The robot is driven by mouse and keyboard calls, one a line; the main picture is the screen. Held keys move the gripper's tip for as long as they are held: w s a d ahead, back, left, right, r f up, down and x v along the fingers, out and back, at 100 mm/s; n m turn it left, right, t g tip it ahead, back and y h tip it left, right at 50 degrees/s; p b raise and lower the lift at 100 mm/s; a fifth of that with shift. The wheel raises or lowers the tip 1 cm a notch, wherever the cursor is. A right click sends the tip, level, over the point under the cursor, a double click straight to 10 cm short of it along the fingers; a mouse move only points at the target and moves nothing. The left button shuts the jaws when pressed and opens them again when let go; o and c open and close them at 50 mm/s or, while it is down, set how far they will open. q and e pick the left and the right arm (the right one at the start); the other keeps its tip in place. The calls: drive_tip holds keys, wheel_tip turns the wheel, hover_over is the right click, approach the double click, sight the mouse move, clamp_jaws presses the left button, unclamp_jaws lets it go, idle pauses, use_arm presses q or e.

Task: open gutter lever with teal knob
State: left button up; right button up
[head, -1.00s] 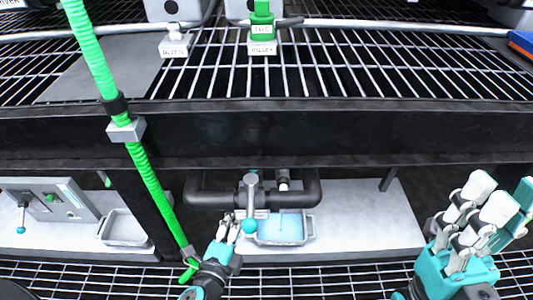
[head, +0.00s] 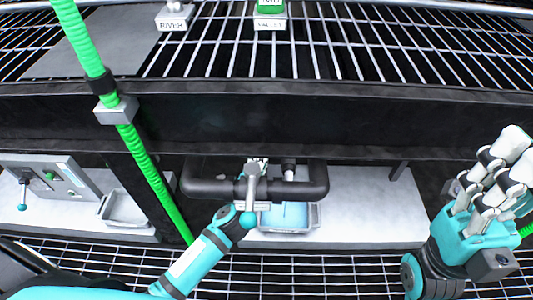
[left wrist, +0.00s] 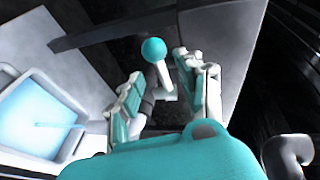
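The lever with the teal knob (head: 248,219) hangs at the black pipe under the dark beam. Its grey handle (head: 252,188) points down toward me. The left wrist view shows the knob (left wrist: 153,50) between and just beyond my fingers. My left gripper (left wrist: 163,93) is open, with one finger on each side of the lever; contact cannot be made out. In the head view the left gripper (head: 252,206) is mostly hidden at the lever. My right gripper (head: 505,170) stands raised at the right, away from the lever; its finger gap is unclear.
A tray with blue liquid (head: 288,229) sits behind the lever. A black pipe (head: 215,188) crosses above it. A green hose (head: 150,175) slants down at the left. Another teal-knobbed lever (head: 22,206) and an empty tray (head: 124,222) are far left. The grey shelf right is clear.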

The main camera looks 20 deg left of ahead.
sight(274, 151)
use_arm(q)
drive_tip(key=w, duration=0.2)
drive_tip(key=w+f+b, duration=0.1)
drive_tip(key=w, duration=0.1)
drive_tip(key=shift+w, duration=0.4)
clamp_jaws()
